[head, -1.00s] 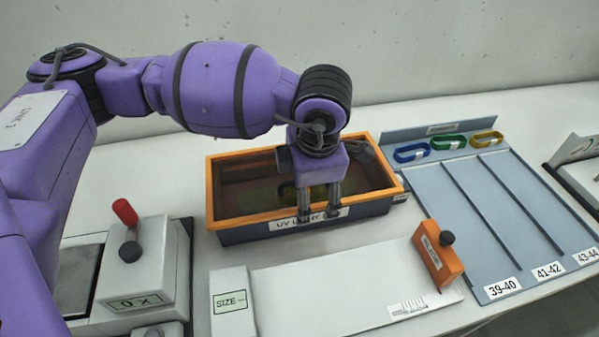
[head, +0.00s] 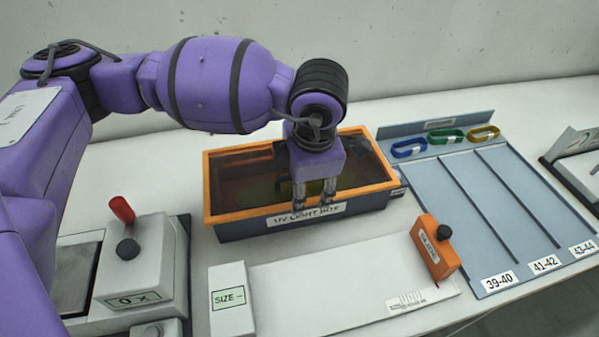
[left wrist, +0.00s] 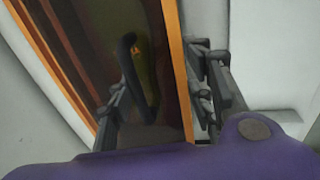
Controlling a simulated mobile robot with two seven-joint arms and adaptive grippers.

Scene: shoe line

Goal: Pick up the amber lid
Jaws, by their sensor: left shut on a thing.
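The amber lid (head: 240,180) is a see-through brown pane over the orange-rimmed box, in the head view's middle. In the left wrist view the lid (left wrist: 160,100) is a dark pane with a black handle (left wrist: 137,75). My left gripper (head: 314,196) points down at the lid's front part, above the box label. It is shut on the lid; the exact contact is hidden. Its fingers show on either side of the pane's near end in the left wrist view (left wrist: 160,100). I cannot tell whether the lid is clear of the box. My right gripper is not in view.
The UV light box (head: 245,229) stands on the white table. A grey rack (head: 440,215) with blue, green and yellow bands is to the right. An orange block (head: 432,252) with a black knob is in front. A device with a red lever (head: 122,209) is at left.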

